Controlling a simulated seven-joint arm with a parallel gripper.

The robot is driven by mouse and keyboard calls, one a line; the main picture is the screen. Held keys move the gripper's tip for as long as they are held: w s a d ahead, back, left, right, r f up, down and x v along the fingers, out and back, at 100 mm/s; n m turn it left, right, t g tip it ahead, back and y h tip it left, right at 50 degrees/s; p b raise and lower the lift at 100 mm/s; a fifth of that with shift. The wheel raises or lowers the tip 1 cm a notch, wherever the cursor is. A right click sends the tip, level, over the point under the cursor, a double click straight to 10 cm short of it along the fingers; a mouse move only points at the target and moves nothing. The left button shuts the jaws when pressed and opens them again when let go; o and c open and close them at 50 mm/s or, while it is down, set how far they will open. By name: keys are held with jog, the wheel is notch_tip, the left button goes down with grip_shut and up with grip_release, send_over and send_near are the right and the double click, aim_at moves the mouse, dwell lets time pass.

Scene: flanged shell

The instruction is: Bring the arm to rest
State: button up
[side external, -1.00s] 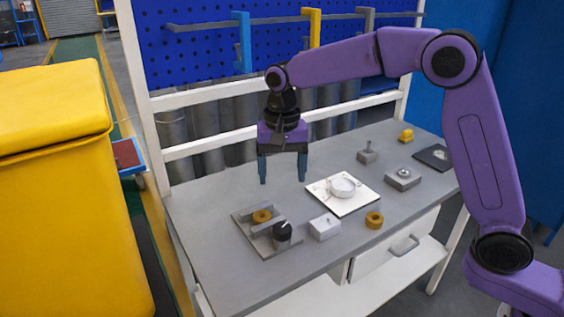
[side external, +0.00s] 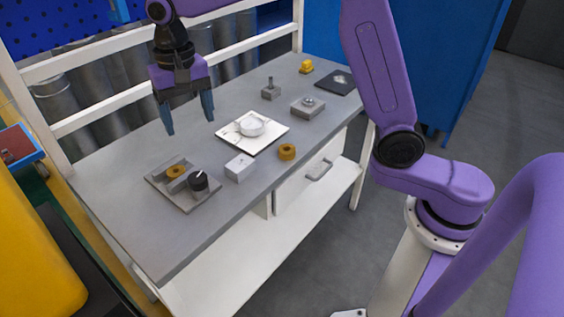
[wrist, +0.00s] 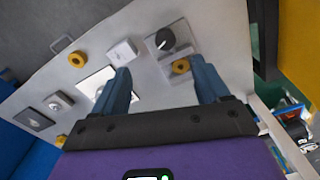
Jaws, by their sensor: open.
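My gripper (side external: 190,126) hangs above the back part of the bench, fingers pointing down, open with nothing between them. In the wrist view its two blue fingers (wrist: 160,68) are spread wide apart. A round white shell-like part (side external: 251,126) sits on a square white plate (side external: 270,142), right of the gripper in the side view and apart from it. A grey plate (side external: 198,203) in front of the gripper carries an ochre ring (side external: 175,171) and a black knob (side external: 198,181) with a white mark. The fingers touch none of these.
On the grey bench (side external: 120,215) stand a white block (side external: 239,167), a loose ochre ring (side external: 287,152), a grey block with a round top (side external: 307,107), a small block with a pin (side external: 270,91), a yellow piece (side external: 306,66) and a black plate (side external: 338,82). White rails (side external: 100,116) run behind.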

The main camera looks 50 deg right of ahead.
jog(key=s+d+f+n, duration=0.1)
jog(key=s+d+n, duration=0.4)
jog(key=s, duration=0.5)
jog(key=s+d+f+n, duration=0.2)
jog(key=s+d+n, duration=0.3)
jog(key=s, duration=0.5)
jog(key=s+d+f+n, duration=0.2)
jog(key=s+d+n, duration=0.4)
jog(key=s, duration=0.5)
jog(key=shift+f, duration=0.1)
